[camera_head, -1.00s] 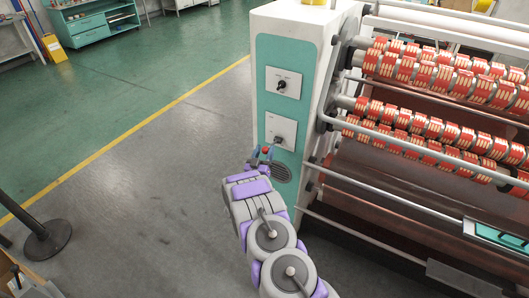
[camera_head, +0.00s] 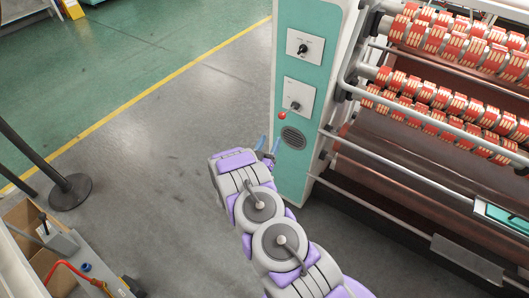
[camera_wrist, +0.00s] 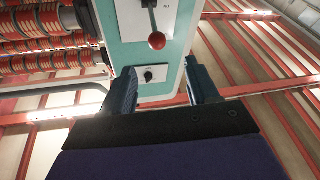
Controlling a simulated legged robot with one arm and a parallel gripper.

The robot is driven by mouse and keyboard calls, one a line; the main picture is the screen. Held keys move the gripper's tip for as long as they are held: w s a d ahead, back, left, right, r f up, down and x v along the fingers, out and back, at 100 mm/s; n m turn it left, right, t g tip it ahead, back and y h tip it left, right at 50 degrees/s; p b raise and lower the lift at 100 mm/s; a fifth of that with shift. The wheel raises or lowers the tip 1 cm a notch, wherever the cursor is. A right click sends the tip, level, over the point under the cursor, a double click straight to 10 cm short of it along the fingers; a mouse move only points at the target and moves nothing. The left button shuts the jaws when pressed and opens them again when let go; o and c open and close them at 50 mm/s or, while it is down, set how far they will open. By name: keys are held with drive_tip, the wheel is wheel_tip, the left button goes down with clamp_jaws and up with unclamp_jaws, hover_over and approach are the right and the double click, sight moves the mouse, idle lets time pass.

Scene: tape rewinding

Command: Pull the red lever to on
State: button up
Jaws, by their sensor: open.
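The lever's red ball knob (camera_head: 282,116) hangs at the lower left of its white plate (camera_head: 298,96) on the teal machine panel in the head view. In the wrist view the red knob (camera_wrist: 157,41) shows at the upper middle, on a thin grey shaft. My gripper (camera_head: 267,148) is below and slightly left of the knob in the head view, apart from it. In the wrist view my gripper (camera_wrist: 160,70) has its two fingers spread with nothing held between them. The on and off markings are too small to read.
A black rotary switch (camera_head: 304,48) sits on a plate above the lever. A round vent (camera_head: 293,138) is below it. Rollers with red and cream bands (camera_head: 450,97) and long rails are at the right. A black post base (camera_head: 70,192) stands at the left. The grey floor between is clear.

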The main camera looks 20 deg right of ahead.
drive_tip(key=shift+v, duration=2.4)
drive_tip(key=w+a+r+g+y, duration=0.4)
drive_tip(key=w+a+r+y, duration=0.2)
drive_tip(key=a+y, duration=0.35)
drive_tip(key=s+a+r+n+g+y, duration=0.2)
drive_tip(key=s+a+r+g+y, duration=0.2)
drive_tip(key=s+a+r+y, duration=0.4)
drive_tip(key=s+d+r+n+g+h, duration=0.1)
drive_tip(key=s+d+r+g, duration=0.2)
drive_tip(key=s, duration=1.1)
drive_tip(key=s+d+r+n+g+h, duration=0.1)
drive_tip(key=s+d+r+g, duration=0.2)
drive_tip(key=s, duration=1.2)
drive_tip(key=s+d+r+n+g+h, duration=0.1)
drive_tip(key=s+d+r+g, duration=0.3)
drive_tip(key=s, duration=1.1)
wheel_tip(320, 180, up, 2)
drive_tip(key=shift+d+r+h+b, duration=0.1)
drive_tip(key=shift+d+h+b, duration=0.2)
drive_tip(key=shift+d+h, duration=0.25)
